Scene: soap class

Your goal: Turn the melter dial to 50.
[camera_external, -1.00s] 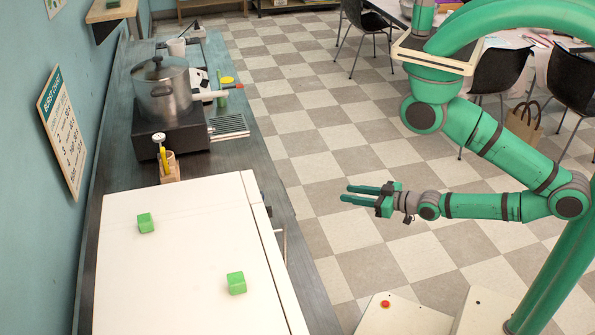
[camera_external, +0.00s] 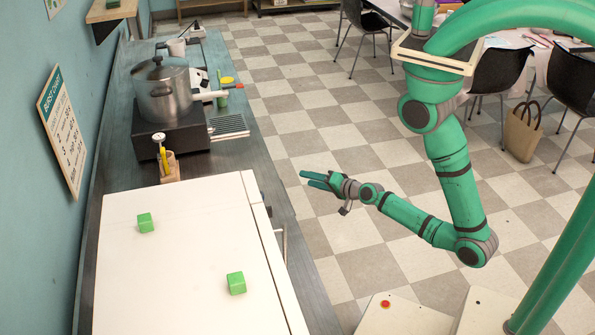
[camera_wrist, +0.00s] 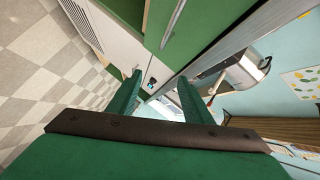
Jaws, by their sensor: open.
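The melter is a steel pot (camera_external: 162,92) with a lid on a dark square base (camera_external: 170,133) on the counter at the left. The pot also shows in the wrist view (camera_wrist: 243,75), right of and beyond the fingers. I cannot make out the dial or its number in either view. My gripper (camera_external: 305,179) is open and empty. It is in the air over the floor, right of the counter's edge and well apart from the melter. Its two green fingers show in the wrist view (camera_wrist: 160,78), spread apart.
A white board (camera_external: 185,255) with two green soap blocks (camera_external: 146,222) (camera_external: 236,283) covers the near counter. A thermometer in a wooden holder (camera_external: 168,168) and a metal rack (camera_external: 229,126) stand near the melter.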

